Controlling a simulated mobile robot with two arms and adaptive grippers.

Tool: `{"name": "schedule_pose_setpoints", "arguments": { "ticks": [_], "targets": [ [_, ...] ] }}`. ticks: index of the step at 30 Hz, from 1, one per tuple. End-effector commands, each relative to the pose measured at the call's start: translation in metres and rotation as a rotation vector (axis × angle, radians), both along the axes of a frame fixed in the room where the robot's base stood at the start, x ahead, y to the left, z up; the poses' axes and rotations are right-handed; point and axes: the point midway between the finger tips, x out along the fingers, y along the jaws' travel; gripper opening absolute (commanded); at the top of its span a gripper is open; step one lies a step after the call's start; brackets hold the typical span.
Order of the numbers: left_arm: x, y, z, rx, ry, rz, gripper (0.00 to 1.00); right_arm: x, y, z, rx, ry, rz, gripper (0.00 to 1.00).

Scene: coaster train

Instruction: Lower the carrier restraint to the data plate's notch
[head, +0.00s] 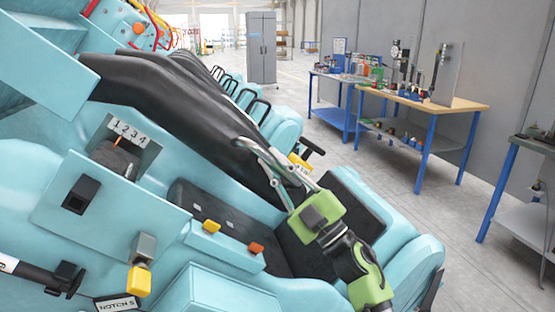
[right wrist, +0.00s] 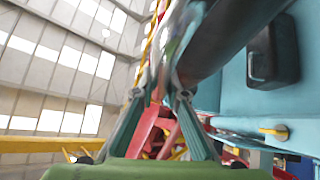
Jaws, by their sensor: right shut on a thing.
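The carrier restraint (head: 170,92) is a long black padded piece slanting across the teal carrier from upper left to the middle. A data plate (head: 118,304) at the bottom left reads "NOTCH" and a character that looks like 5. A scale marked 1 2 3 4 (head: 130,131) has an orange pointer below it. My right gripper (head: 270,162) is at the restraint's lower right end, its fingers closed there. In the right wrist view the fingers (right wrist: 168,92) converge on a blurred thing beside a dark bar; the exact grip point is hard to see. My left gripper is not in view.
Below the restraint are black seat pads (head: 338,222) and a yellow and an orange button (head: 256,248). A black block (head: 80,194) and a yellow-tipped lever (head: 139,280) stick out from the teal panel. Workbenches (head: 425,98) stand beyond open floor at right.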

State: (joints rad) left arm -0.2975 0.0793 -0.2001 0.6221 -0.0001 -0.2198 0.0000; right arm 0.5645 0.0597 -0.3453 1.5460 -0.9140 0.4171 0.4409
Motion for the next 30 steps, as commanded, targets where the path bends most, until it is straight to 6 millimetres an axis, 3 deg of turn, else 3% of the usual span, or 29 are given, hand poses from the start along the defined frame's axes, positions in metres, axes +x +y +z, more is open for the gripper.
{"name": "schedule_pose_setpoints", "arguments": {
  "ticks": [7,9,10,22,30],
  "targets": [
    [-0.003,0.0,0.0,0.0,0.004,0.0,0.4,0.0,0.002,-0.004,-0.005,0.005,0.003,0.0],
    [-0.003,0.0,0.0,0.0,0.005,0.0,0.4,0.0,0.002,-0.004,-0.005,0.005,0.003,0.26],
    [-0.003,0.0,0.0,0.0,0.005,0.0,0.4,0.0,0.002,-0.004,-0.005,0.005,0.003,0.3],
    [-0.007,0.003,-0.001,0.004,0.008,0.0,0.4,-0.002,-0.003,-0.005,-0.003,0.002,0.0,0.3],
    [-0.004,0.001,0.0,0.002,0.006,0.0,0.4,-0.029,-0.033,-0.033,-0.005,0.005,-0.001,0.3]
  ]
}}
